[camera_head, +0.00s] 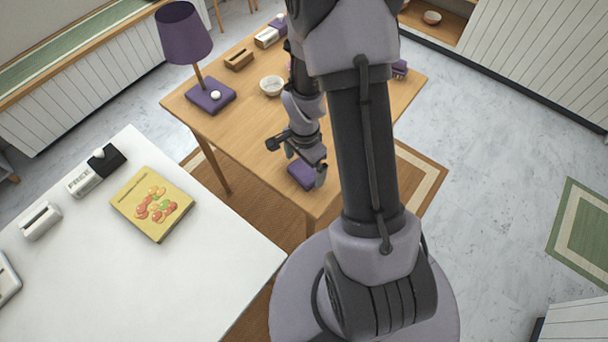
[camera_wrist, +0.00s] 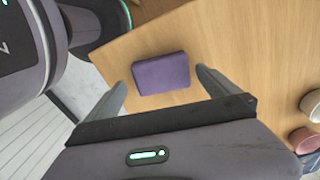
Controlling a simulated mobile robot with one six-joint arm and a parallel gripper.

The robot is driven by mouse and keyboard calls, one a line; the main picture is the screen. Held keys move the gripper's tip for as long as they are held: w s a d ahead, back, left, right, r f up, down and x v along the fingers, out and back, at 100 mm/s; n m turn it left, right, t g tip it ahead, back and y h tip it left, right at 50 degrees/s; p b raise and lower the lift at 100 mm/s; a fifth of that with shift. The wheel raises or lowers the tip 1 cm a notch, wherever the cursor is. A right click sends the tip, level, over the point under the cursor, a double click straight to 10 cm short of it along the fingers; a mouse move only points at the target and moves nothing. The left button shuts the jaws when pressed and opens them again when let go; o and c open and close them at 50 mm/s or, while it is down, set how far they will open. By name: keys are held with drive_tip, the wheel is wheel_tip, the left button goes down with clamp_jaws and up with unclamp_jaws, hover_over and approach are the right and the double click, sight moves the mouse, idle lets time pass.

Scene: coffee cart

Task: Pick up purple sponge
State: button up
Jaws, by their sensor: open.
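The purple sponge (camera_head: 301,174) is a small flat block lying on the wooden table near its front corner. In the wrist view the sponge (camera_wrist: 162,73) lies ahead of the fingertips, between their lines. My gripper (camera_wrist: 160,82) is open and empty, with one finger to each side of the sponge. In the head view my gripper (camera_head: 306,173) is over the sponge and hides part of it. I cannot tell how high the fingertips are above the table.
The wooden table (camera_head: 245,133) also bears a purple lamp (camera_head: 184,35), a white bowl (camera_head: 271,85) and a wooden block-like holder (camera_head: 239,60). A white table (camera_head: 205,262) with a yellow book (camera_head: 154,203) stands at the left. Cups (camera_wrist: 304,140) show at the wrist view's right edge.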

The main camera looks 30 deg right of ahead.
sight(304, 170)
wheel_tip(304, 170, down, 4)
drive_tip(key=shift+w+r+b, duration=0.15)
drive_tip(key=shift+r+b, duration=0.1)
drive_tip(key=shift+b, duration=0.35)
drive_tip(key=shift+r, duration=0.15)
